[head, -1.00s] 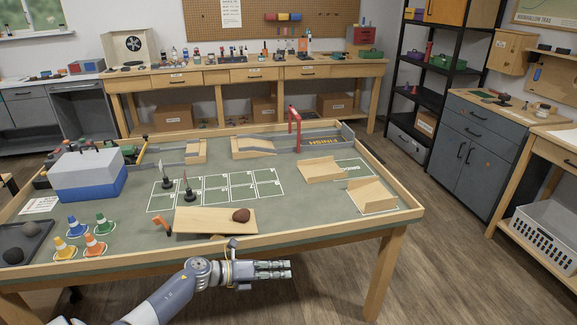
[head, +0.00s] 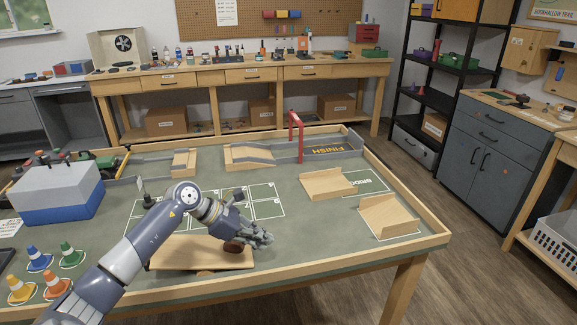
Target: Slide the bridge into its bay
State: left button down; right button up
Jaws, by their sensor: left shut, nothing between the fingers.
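A white outlined bay marked BRIDGE (head: 372,182) lies on the green table top at the right. A light wooden piece with a raised side (head: 325,185), perhaps the bridge, sits at the left of this bay, and the lettering shows bare beside it. A similar wooden piece (head: 392,217) stands nearer the right front, over another white outline. My left gripper (head: 266,238) is shut and empty over the front of the table. It is left of and nearer than both wooden pieces, apart from them. My right gripper is not in view.
A red gate (head: 297,138) stands by the FINISH lane. Traffic cones (head: 70,255) stand at front left.

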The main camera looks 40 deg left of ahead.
aim_at(319, 185)
jog(key=i+j, duration=1.05)
jog(key=j, duration=0.25)
